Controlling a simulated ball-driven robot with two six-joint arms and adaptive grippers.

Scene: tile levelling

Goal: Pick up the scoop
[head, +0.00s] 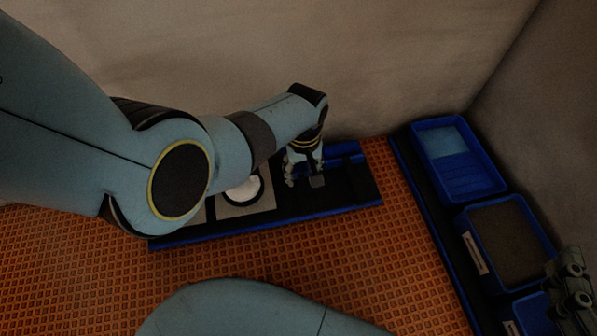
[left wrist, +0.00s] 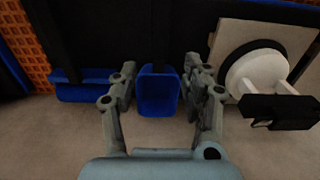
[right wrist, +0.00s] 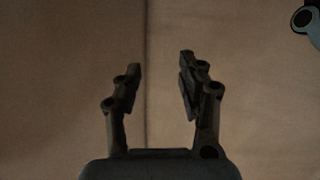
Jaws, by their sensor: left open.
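The scoop (left wrist: 158,95) shows in the left wrist view as a blue pan with a dark shaft running up from it. It lies on the dark board between the two fingers of my left gripper (left wrist: 160,74). The fingers stand apart on either side of it, and I see no clear contact. In the head view my left gripper (head: 304,178) points down over the right part of the board and largely hides the scoop. My right gripper (head: 570,286) is at the right edge of the head view; in the right wrist view (right wrist: 157,80) it is open and empty.
A dark board with a blue edge (head: 325,211) lies by the wall. A white round piece (head: 243,190) on a pale square plate is beside my left gripper. Blue trays (head: 470,178) and a bin of dark grains (head: 508,236) line the right side. Orange floor between is clear.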

